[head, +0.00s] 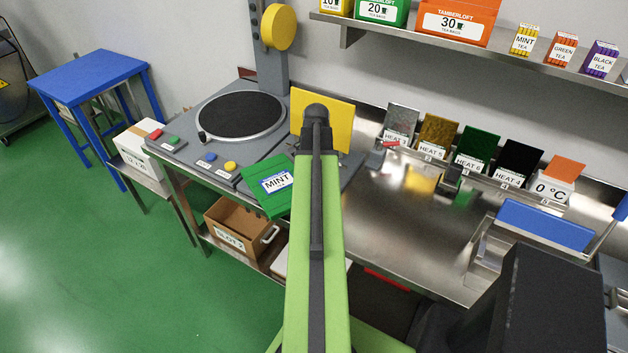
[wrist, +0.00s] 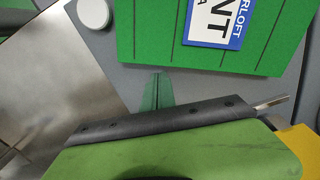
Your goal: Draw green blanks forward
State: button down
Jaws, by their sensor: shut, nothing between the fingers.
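The green blanks show as a flat green sheet (head: 262,205) with a white and blue MINT label, at the front left of the bench, left of my arm. I cannot tell how many sheets are stacked. In the wrist view the green sheet (wrist: 160,35) fills the upper right, with dark crease lines and part of its label. My gripper (wrist: 157,80) is shut and empty, its narrow greenish fingers pointing at the sheet's near edge from just below it in the picture. In the head view my arm hides the gripper.
Left of the sheet are blue and yellow buttons (head: 230,166) and a round dark turntable (head: 241,114). A yellow panel (head: 340,112) stands behind my arm. Several coloured sample plates (head: 476,147) line the back right. The steel bench (head: 385,235) is mostly clear right of my arm.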

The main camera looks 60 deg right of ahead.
jog(key=d, duration=0.1)
jog(key=d+r+p, duration=0.1)
jog(key=d, duration=0.1)
jog(key=shift+s+r, duration=0.2)
jog(key=shift+r, duration=0.05)
notch_tip(320, 180, up, 8)
jog(key=p, duration=0.9)
jog(key=shift+s+a+r, duration=0.15)
jog(key=shift+r, duration=0.1)
jog(key=c, duration=2.2)
grip_release()
